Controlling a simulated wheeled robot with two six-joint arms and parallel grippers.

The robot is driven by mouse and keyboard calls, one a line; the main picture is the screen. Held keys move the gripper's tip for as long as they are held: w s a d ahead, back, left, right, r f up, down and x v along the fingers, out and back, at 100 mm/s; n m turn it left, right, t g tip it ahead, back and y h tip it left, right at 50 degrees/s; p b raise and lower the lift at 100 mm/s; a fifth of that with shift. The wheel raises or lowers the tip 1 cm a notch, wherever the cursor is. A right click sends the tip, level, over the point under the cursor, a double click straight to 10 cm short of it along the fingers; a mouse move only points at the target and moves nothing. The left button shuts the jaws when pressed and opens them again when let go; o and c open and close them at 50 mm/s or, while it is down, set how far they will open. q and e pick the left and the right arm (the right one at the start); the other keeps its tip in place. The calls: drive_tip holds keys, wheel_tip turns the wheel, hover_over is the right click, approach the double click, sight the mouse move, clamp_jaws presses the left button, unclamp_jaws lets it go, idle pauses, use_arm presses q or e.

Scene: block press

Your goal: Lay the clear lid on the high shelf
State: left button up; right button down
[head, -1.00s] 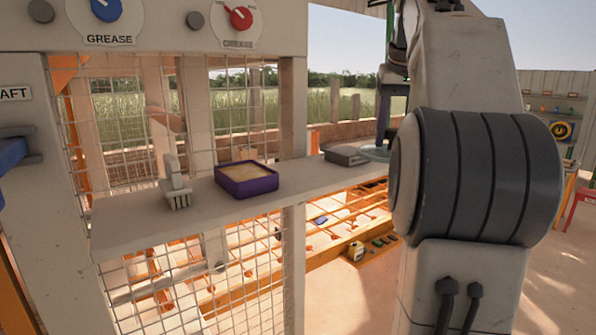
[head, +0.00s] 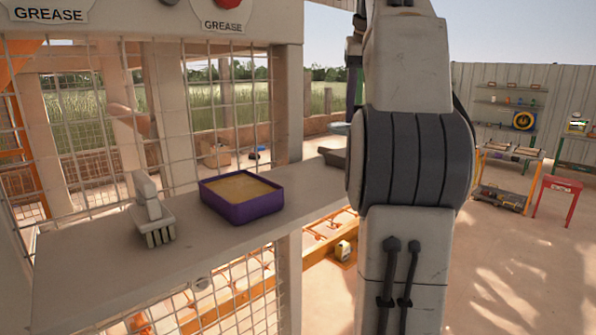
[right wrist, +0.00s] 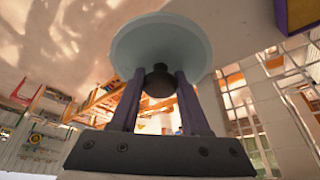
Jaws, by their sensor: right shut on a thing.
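The clear lid (right wrist: 128,50) is a pale, see-through disc with a dark knob (right wrist: 160,82). In the right wrist view, my right gripper (right wrist: 160,76) is shut on the knob, one finger on each side. In the head view, a small pale green edge of the lid (head: 341,128) shows at the shelf's far right end, beside my arm. The high shelf (head: 95,255) runs from the lower left to the middle. I cannot tell whether the lid touches the shelf. My left gripper is not in view.
Wire mesh (head: 235,115) stands behind the shelf. A red stool (head: 556,190) is far right.

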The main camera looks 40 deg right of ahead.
drive_tip(key=w+a+f, duration=0.2)
drive_tip(key=w+a+f+b, duration=0.1)
drive_tip(key=w+a+f, duration=0.1)
drive_tip(key=w, duration=0.1)
drive_tip(key=w+a+f, duration=0.2)
drive_tip(key=w, duration=0.1)
drive_tip(key=shift+w+a+f+b, duration=0.1)
drive_tip(key=shift+a+f+b, duration=0.1)
drive_tip(key=shift+b, duration=0.1)
drive_tip(key=shift+f+b, duration=0.45)
drive_tip(key=shift+f, duration=1.55)
drive_tip(key=shift+f, duration=0.1)
drive_tip(key=shift+c, duration=1.9)
unclamp_jaws()
drive_tip(key=shift+f, duration=0.1)
drive_tip(key=p+v, duration=0.3)
drive_tip(key=v, duration=0.9)
drive_tip(key=shift+r, duration=0.25)
drive_tip(key=shift+w, duration=0.1)
